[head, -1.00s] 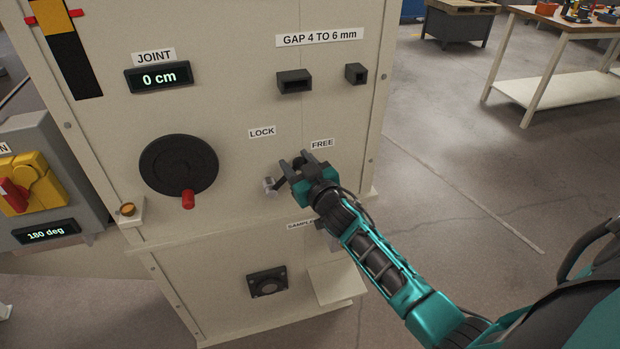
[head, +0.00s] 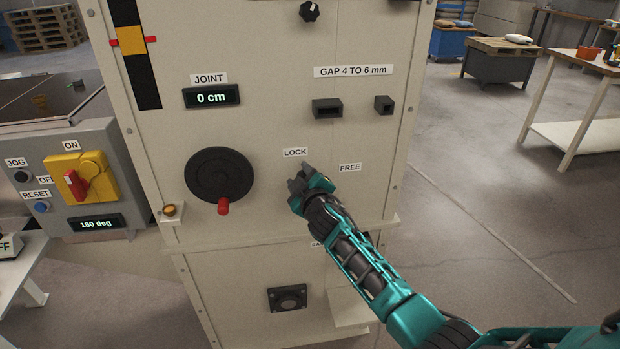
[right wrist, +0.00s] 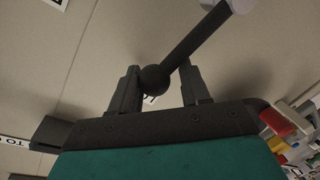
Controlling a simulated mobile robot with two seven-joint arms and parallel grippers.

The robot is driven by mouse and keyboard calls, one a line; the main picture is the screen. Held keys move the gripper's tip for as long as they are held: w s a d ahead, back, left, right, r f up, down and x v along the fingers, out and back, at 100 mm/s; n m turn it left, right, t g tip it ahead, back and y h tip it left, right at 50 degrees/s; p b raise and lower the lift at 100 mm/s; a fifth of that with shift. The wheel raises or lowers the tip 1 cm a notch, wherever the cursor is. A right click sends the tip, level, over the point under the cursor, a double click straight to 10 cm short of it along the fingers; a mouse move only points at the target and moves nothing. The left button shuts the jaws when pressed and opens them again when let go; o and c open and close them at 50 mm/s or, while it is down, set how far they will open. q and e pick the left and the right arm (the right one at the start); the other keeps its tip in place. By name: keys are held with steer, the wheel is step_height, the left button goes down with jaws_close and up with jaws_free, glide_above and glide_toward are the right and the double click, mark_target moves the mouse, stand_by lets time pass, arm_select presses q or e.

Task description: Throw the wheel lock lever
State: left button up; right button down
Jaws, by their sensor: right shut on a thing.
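The wheel lock lever is a dark rod with a black ball knob (right wrist: 155,79); its rod (right wrist: 195,40) runs to a pale pivot (right wrist: 240,4) in the right wrist view. My right gripper (head: 298,178) is shut on the lever's ball end; its two fingers (right wrist: 158,82) stand on either side of the knob. In the head view the gripper hides the lever. It is just below the LOCK label (head: 295,152) and left of the FREE label (head: 350,167). The black handwheel (head: 219,174) with a red knob (head: 223,206) is to its left. My left gripper is not in view.
The JOINT display (head: 211,96) reads 0 cm. Two dark square sockets (head: 327,108) stick out above the lever. A grey control box (head: 88,180) stands left of the panel. Open floor (head: 470,180) lies to the right.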

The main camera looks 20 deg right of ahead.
steer(key=shift+a+f+n+g+h, duration=0.3)
steer(key=shift+a+f+n+h, duration=0.15)
steer(key=shift+n, duration=0.25)
steer(key=c, duration=0.8)
jaws_free()
steer(key=shift+o, duration=1.4)
steer(key=shift+r+y, duration=0.15)
steer(key=shift+y, duration=0.1)
steer(key=shift+w+a+r, duration=0.1)
steer(key=shift+a, duration=0.05)
steer(key=shift+s+a+r, duration=0.1)
steer(key=shift+s+r, duration=0.05)
steer(key=shift+s, duration=0.4)
steer(key=p+v, duration=0.2)
steer(key=v, duration=0.9)
steer(key=shift+s, duration=0.4)
